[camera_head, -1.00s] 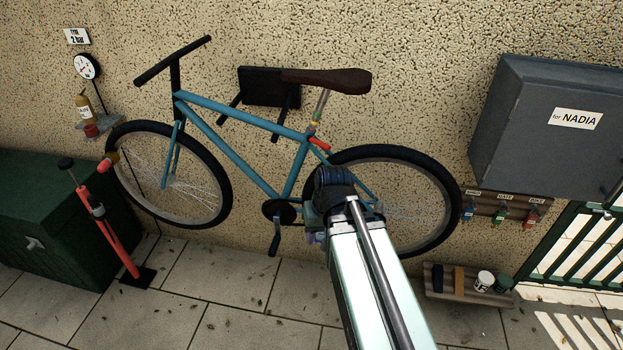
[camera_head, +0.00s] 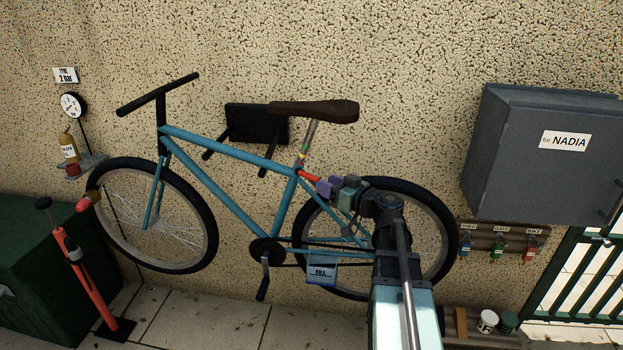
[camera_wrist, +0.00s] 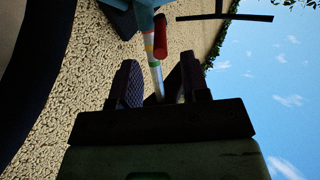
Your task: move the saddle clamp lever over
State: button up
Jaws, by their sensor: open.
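The saddle clamp lever (camera_head: 309,176) is a short red bar at the foot of the seat post (camera_head: 311,140), under the brown saddle (camera_head: 315,109). It points right and slightly down from the teal frame. My gripper (camera_head: 337,186) is open beside the lever's right end and covers a little of what lies behind it. In the wrist view the red lever (camera_wrist: 160,36) appears beyond the open fingers of my gripper (camera_wrist: 160,84), nearer the top edge. The seat post with coloured bands (camera_wrist: 149,44) runs down into the gap between the fingers in the picture. Nothing is held.
The bike's rear wheel (camera_head: 448,222) is behind my arm. A blue labelled box (camera_head: 322,272) hangs low by the wheel. A grey cabinet (camera_head: 510,130) and key rack (camera_head: 500,238) are at right. A red pump (camera_head: 85,275) stands at left. Wall above the saddle is clear.

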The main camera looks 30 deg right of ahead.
aim_at(296, 171)
jog(key=x, duration=0.6)
jog(key=shift+w+a, duration=0.1)
grip_shut()
